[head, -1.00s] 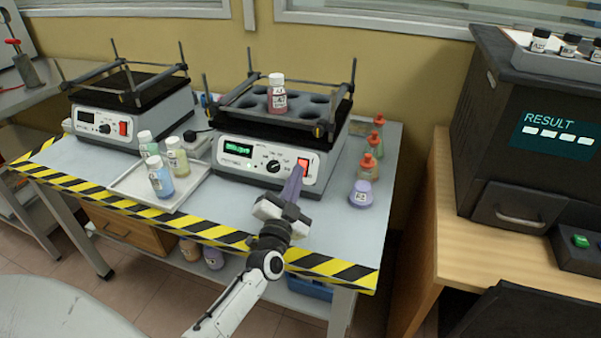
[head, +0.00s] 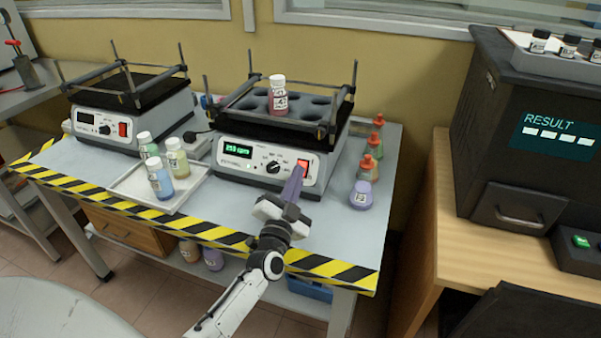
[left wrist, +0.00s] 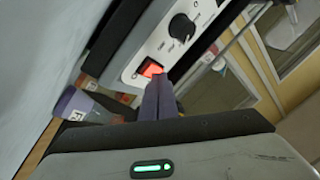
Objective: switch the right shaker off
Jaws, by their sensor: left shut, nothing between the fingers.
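The right shaker (head: 232,172) stands on the grey bench with its green display lit. A bottle with red liquid (head: 278,97) stands upright in its top rack. Its red switch (head: 303,164) is at the right end of the front panel and glows in the left wrist view (left wrist: 150,69). My left gripper (head: 294,178) is shut and empty, its purple fingertips (left wrist: 158,86) right in front of the switch. I cannot tell whether they touch it. My right gripper is not in view.
The left shaker (head: 92,142) has a dark display. A tray (head: 130,187) with several bottles sits between the shakers, and several flasks (head: 361,195) stand right of the right shaker. A dark analyser (head: 495,150) stands on the wooden table at right.

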